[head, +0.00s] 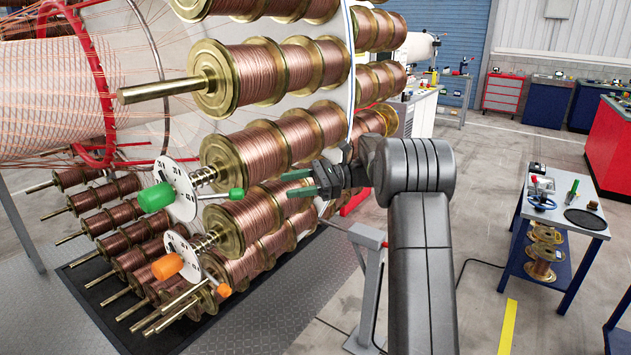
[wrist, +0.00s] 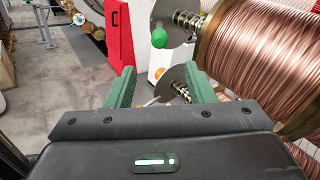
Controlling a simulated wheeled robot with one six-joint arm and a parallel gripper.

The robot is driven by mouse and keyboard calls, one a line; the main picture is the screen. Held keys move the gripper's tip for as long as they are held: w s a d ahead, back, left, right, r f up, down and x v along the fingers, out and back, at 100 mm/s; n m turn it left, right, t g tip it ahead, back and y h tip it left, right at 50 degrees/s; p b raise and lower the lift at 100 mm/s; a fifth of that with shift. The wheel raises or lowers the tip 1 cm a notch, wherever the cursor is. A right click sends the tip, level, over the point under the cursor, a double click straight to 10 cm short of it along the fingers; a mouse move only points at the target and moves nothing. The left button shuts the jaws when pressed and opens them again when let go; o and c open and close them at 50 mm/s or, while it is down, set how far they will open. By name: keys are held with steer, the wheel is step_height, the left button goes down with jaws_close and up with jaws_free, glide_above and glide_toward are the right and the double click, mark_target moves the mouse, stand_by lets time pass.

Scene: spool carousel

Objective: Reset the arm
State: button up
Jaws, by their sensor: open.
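My gripper (head: 315,182) is open and empty, with green fingers. In the head view it is at the right side of the copper spools, in front of them in the picture. In the wrist view its two fingers (wrist: 158,88) stand wide apart with nothing between them. My grey arm reaches up from the bottom of the head view. A large copper spool (wrist: 255,55) fills the right of the wrist view, close beside the right finger. I cannot tell whether they touch.
Several copper spools (head: 262,155) sit on rods. A white disc with a green knob (head: 156,197) and one with an orange knob (head: 167,266) are at the left. A grey post (head: 367,237) stands below my gripper.

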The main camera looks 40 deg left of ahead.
mark_target(240, 194)
steer(key=p+x, duration=0.2)
steer(key=x, duration=1.1)
steer(key=shift+s+a, duration=0.15)
steer(key=shift+s, duration=0.3)
